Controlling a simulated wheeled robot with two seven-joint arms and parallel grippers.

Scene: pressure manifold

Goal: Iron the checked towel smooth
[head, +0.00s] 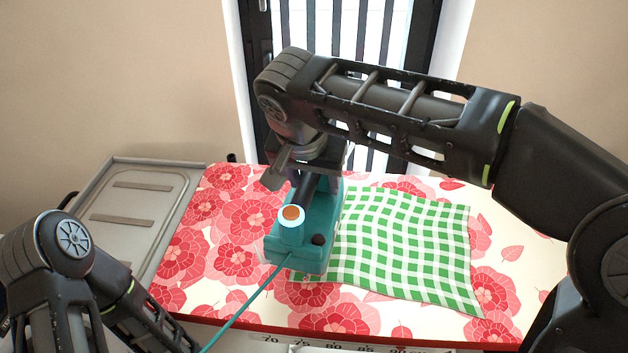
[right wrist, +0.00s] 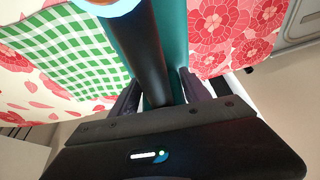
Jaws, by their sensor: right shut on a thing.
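The green and white checked towel (head: 405,250) lies spread on the floral ironing board, its grid lines wavy and its edges uneven. It also shows in the right wrist view (right wrist: 70,50). The teal iron (head: 312,258) stands at the towel's left edge, overlapping it in the picture; I cannot tell whether its sole touches the cloth. My right gripper (head: 307,178) is shut on the iron's black handle, which shows between the fingers in the right wrist view (right wrist: 150,50). My left arm is at the lower left, with its gripper out of view.
The ironing board (head: 215,265) has a red flower cover, bare to the left of the towel. A grey metal tray (head: 152,163) with two strips adjoins its left end. A teal cord (head: 243,307) runs from the iron toward the lower left. A barred door (head: 350,25) stands behind.

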